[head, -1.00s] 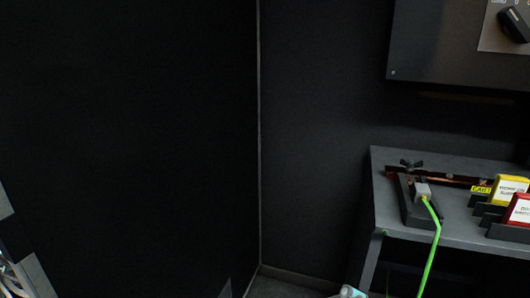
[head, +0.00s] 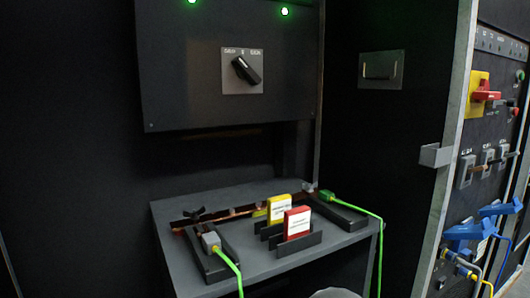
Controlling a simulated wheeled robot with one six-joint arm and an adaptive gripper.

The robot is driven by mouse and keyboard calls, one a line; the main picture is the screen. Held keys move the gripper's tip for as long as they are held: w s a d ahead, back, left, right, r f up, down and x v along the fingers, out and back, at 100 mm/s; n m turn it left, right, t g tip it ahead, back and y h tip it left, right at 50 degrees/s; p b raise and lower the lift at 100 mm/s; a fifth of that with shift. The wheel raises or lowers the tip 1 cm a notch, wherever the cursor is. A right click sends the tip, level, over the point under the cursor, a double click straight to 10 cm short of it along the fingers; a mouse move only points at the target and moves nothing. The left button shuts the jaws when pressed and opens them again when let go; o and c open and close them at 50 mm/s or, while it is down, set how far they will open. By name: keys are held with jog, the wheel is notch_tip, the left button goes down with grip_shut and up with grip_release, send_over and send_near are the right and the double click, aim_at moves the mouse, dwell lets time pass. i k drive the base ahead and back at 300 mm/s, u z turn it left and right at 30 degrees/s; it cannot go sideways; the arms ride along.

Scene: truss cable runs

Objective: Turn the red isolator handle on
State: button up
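The red isolator handle (head: 487,96) is on a yellow plate (head: 474,108) on the panel at the upper right of the head view. The handle looks roughly horizontal across the plate, but it is small and seen at a steep angle, so its exact setting is hard to tell. My gripper is not in view. A grey rounded piece at the bottom edge seems to be part of my arm, with no fingers showing.
A black rotary switch (head: 245,70) sits on the dark cabinet. Below, a grey shelf (head: 180,206) bears yellow and red label blocks and clamps with green cables. A grey bracket (head: 435,155) juts from the panel frame. Blue clamps (head: 470,231) and cables hang below the isolator.

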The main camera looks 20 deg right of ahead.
aim_at(482, 94)
jog(key=z, duration=3.5)
jog(key=i, duration=1.3)
jog(key=u, duration=1.6)
